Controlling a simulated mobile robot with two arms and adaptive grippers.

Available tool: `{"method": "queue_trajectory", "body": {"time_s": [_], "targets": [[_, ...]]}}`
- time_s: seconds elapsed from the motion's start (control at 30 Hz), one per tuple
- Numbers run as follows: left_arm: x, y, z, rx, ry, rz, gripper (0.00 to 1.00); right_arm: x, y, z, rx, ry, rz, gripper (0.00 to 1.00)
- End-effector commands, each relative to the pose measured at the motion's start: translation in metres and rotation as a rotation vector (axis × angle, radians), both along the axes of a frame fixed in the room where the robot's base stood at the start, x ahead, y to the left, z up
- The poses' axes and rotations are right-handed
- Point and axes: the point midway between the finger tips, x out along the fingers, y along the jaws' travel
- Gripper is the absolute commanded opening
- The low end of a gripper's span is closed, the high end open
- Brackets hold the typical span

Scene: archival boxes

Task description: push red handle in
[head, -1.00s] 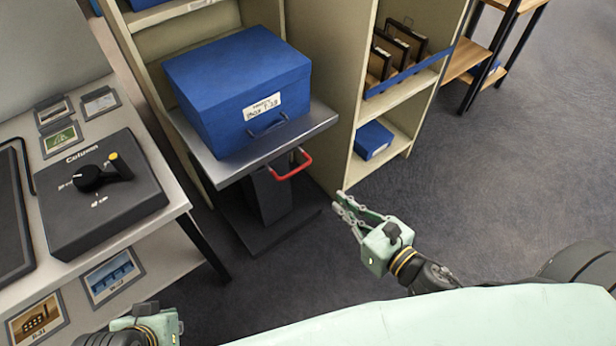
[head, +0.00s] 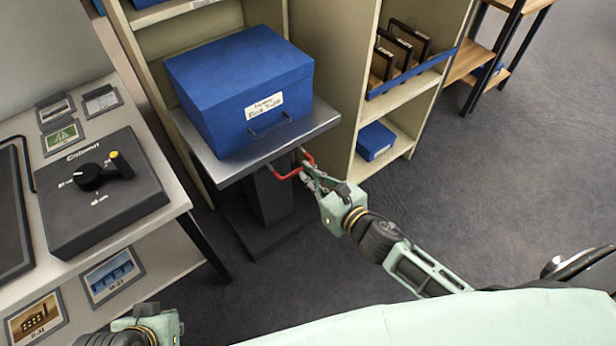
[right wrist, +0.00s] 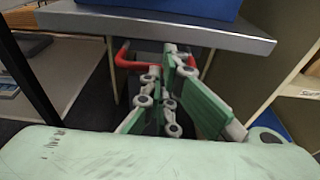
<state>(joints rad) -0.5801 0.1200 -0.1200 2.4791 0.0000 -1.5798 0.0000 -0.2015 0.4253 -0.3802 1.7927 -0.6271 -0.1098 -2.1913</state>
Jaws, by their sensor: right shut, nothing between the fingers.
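The red handle (head: 286,174) sticks out from under the front edge of the metal platform (head: 225,172). It also shows in the right wrist view (right wrist: 124,57), partly hidden behind my fingers. My right gripper (head: 308,172) is shut and empty, with its fingertips at the handle's right part; I cannot tell if they touch it. It also shows in the right wrist view (right wrist: 172,72). My left gripper (head: 165,325) is at the bottom left, cut off by the frame, and its fingers are hidden.
A large blue labelled box (head: 240,90) stands on the platform. A shelf unit (head: 345,110) rises behind and to the right, with a small blue box (head: 375,141) low in it. A desk with a black control box (head: 100,190) stands at left. The floor to the right is clear.

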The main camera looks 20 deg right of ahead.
Motion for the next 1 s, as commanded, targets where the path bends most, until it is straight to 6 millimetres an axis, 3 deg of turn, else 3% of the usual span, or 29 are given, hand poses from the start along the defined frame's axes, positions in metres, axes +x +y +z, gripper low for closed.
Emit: {"method": "queue_trajectory", "body": {"time_s": [0.43,0.7,1.0], "targets": [[0.0,0.0,0.0,0.0,-0.001,0.0,0.0,0.006,0.002,-0.001,0.0,0.0,0.0,0.0],[0.0,0.0,0.005,0.0,-0.001,0.0,0.0,0.032,0.011,0.0,-0.001,0.0,0.0,0.0],[0.0,0.0,0.004,0.0,-0.002,0.0,0.0,0.035,0.011,0.0,-0.001,-0.002,-0.003,0.0]]}}
